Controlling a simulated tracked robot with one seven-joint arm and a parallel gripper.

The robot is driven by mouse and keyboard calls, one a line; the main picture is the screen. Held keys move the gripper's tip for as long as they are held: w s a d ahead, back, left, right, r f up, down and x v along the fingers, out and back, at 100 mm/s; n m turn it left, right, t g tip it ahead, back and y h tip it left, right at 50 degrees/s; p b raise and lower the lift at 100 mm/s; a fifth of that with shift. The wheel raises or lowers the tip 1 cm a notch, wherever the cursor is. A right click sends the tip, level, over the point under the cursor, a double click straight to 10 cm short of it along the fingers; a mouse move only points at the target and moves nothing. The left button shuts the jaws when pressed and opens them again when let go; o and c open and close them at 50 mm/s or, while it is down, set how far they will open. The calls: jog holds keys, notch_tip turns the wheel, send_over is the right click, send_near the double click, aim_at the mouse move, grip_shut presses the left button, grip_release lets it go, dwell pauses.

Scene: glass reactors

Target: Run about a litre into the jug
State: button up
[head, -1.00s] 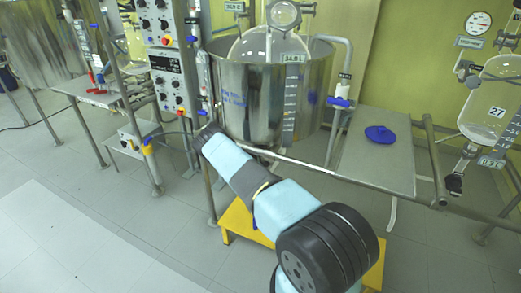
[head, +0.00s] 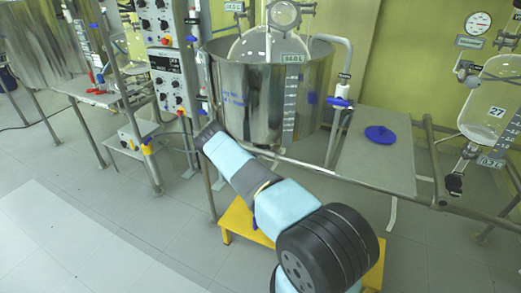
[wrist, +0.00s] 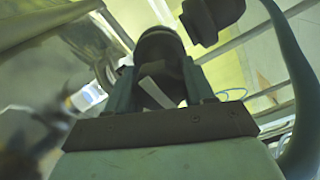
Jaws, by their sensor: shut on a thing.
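In the wrist view my gripper (wrist: 160,88) is shut on a dark rounded part (wrist: 160,48) between its two fingers. A pale strip shows in front of that part. I cannot tell whether it is a valve handle or something else. In the head view my arm reaches toward the underside of the large steel vessel (head: 245,95), and my gripper is hidden there. A glass vessel sits in the steel one, with a volume label (head: 293,58) and a graduated scale (head: 289,105) in front. I cannot make out a jug in either view.
A grey side table (head: 375,160) with a blue lid (head: 380,134) stands right of the steel vessel. A yellow step (head: 238,222) lies under my arm. Control boxes (head: 168,80) stand to the left. Another glass reactor (head: 490,100) is at far right. The left floor is clear.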

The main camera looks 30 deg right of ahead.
jog(key=shift+s+f, duration=0.3)
jog(key=shift+f, duration=0.1)
jog(key=o, duration=1)
jog(key=shift+w+r, duration=0.1)
jog(key=shift+w, duration=0.05)
jog(key=shift+o, duration=0.2)
jog(key=shift+r, duration=0.1)
jog(key=v, duration=1.3)
jog(key=shift+s+a, duration=0.2)
jog(key=shift+a, duration=0.05)
